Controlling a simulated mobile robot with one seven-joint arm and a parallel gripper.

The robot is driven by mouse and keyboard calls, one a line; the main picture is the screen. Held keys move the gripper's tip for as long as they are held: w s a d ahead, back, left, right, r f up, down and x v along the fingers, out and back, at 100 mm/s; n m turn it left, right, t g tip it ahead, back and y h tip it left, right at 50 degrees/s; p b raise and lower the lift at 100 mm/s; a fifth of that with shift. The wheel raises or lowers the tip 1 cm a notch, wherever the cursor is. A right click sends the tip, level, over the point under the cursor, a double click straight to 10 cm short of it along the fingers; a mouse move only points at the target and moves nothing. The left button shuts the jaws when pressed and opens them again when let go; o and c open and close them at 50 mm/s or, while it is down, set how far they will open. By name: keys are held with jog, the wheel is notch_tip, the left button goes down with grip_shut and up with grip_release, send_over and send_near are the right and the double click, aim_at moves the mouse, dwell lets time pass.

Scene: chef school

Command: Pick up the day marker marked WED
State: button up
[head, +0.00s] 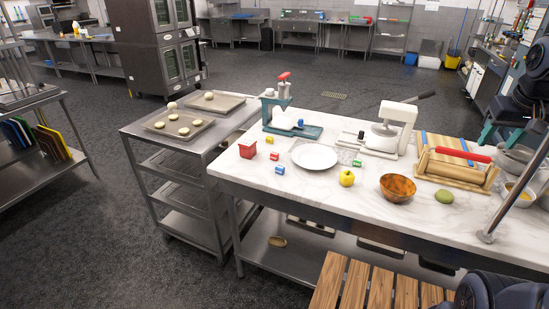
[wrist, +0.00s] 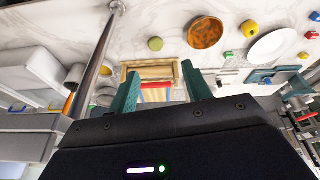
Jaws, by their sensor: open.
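The day markers look like small coloured blocks on the marble counter. In the head view a yellow one (head: 269,140), a red one (head: 274,156) and a blue one (head: 280,169) stand left of the white plate. A green one (head: 357,162) is at the plate's right, and another blue one (head: 301,124) is near the teal-based press. The lettering is too small to tell which says WED. My gripper (wrist: 160,76) is open and empty in the wrist view, its teal fingers apart over the counter's right part. The blocks are well away from it.
A metal post (head: 515,195) rises at right.

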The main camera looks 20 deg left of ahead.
jog(key=w+a+r+n+g, duration=0.1)
jog(key=w+a+r+n, duration=0.1)
jog(key=w+a, duration=0.55)
jog(key=w+a+r+n+g, duration=0.1)
jog(key=w+a+r+n, duration=0.15)
jog(key=w+a, duration=0.45)
jog(key=w+a+f+n+h, duration=0.1)
jog(key=w+a+n, duration=0.2)
jog(key=w+a, duration=0.5)
jog(key=n+g+h, duration=0.2)
jog(key=n+h, duration=0.2)
jog(key=n, duration=0.5)
send_over(274, 153)
jog(key=a, duration=0.4)
notch_tip(274, 153, down, 27)
jog(key=shift+x, duration=5)
jog(key=shift+a+f, duration=0.1)
jog(key=shift+a, duration=0.1)
jog(key=c, duration=1.1)
